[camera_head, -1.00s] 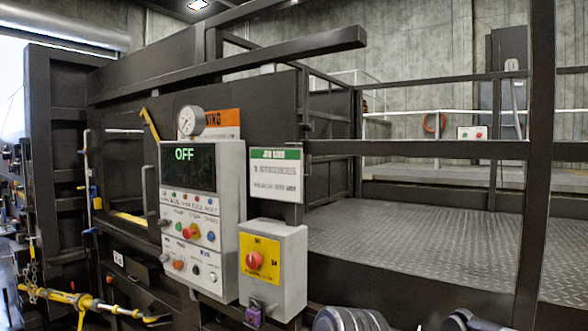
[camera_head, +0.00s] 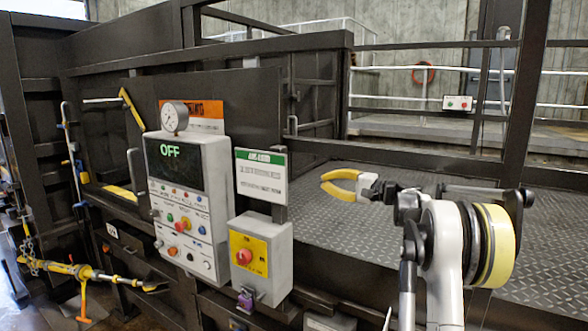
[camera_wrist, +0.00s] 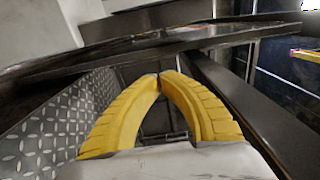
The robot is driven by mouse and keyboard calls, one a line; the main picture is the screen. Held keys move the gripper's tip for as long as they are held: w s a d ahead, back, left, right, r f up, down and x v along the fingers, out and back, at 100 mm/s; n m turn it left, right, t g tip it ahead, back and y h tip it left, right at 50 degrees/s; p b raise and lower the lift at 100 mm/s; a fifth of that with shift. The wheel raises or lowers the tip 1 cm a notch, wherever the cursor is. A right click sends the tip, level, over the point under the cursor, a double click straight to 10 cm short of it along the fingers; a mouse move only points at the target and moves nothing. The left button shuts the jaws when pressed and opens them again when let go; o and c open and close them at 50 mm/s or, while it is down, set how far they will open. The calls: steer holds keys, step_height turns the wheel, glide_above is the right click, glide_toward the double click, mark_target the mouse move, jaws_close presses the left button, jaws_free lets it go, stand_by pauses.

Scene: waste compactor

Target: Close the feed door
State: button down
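A large dark steel panel (camera_head: 245,95) with a small upright handle (camera_head: 292,125) at its right edge stands behind the control box under a long dark beam. I take it to be the feed door, but cannot be sure. A yellow-edged area (camera_head: 120,192) with a grey handle (camera_head: 135,168) lies left of the box; whether it is an opening is unclear. My gripper (camera_head: 322,181) is above the tread-plate deck, right of the panel and apart from it. In the wrist view its yellow fingers (camera_wrist: 160,74) meet or nearly meet at the tips, with nothing between them.
The control box (camera_head: 185,205) reads OFF and carries a gauge (camera_head: 174,117). A switch box with a red knob (camera_head: 262,255) and a green-topped sign (camera_head: 261,177) stand beside it. The tread-plate deck (camera_head: 330,225) is bare. A dark post (camera_head: 527,95) and rails stand at right.

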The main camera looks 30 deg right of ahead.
steer(key=p+x, duration=0.2)
steer(key=x, duration=1.2)
